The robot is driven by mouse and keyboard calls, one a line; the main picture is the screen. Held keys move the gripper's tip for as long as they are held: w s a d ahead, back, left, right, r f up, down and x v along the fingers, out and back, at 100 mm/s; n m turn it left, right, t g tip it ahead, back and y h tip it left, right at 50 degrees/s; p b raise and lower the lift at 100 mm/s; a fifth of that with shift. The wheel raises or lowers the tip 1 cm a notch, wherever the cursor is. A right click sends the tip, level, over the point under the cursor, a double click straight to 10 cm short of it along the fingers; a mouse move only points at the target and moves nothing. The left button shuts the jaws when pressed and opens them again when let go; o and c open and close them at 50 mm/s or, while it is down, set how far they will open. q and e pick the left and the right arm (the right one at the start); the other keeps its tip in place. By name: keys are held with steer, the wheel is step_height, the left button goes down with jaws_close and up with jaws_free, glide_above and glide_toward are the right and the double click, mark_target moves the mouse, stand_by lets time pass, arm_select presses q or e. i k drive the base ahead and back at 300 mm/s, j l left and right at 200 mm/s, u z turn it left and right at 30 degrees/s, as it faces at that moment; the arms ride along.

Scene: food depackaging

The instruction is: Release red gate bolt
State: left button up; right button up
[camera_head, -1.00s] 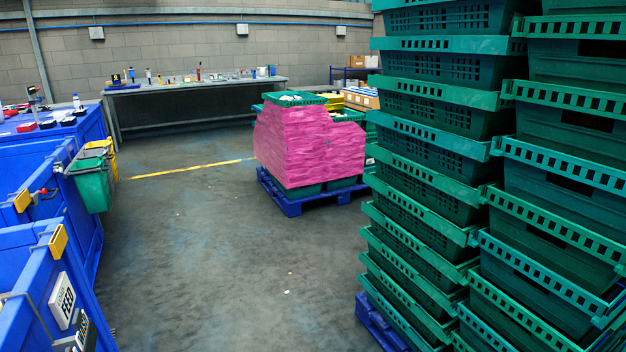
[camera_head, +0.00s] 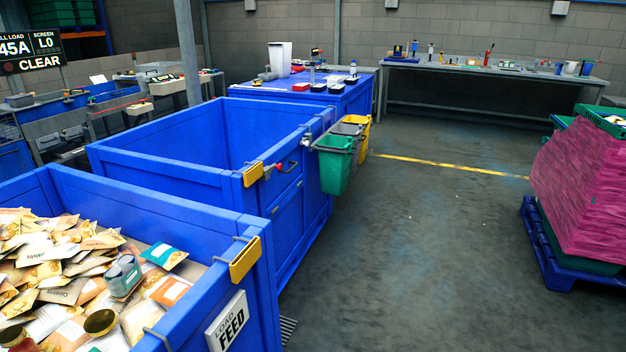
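A small red part (camera_head: 291,168), which looks like the red gate bolt, sits on the right side of the middle blue bin (camera_head: 140,160). It is next to a yellow block (camera_head: 253,174) on the bin's corner and near the hanging buckets. It is too small to tell how the bolt is set. The bin's inside looks empty where it shows. Neither of my grippers is in view.
A nearer blue bin (camera_head: 195,215) holds many food packets and cans. Green (camera_head: 335,165) and yellow (camera_head: 365,135) buckets hang beside the middle bin. A pink-wrapped load (camera_head: 585,190) stands on a blue pallet (camera_head: 550,265) at right. The floor between is clear.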

mark_target(280, 166)
steer(key=i+l+u, duration=0.1)
steer(key=u, duration=0.2)
steer(key=k, duration=0.45)
steer(key=z, duration=1.2)
steer(key=i+j, duration=0.35)
steer(key=i, duration=0.2)
steer(key=i+j, duration=0.3)
steer(key=i, duration=0.2)
steer(key=i+j, duration=0.35)
steer(key=i, duration=0.2)
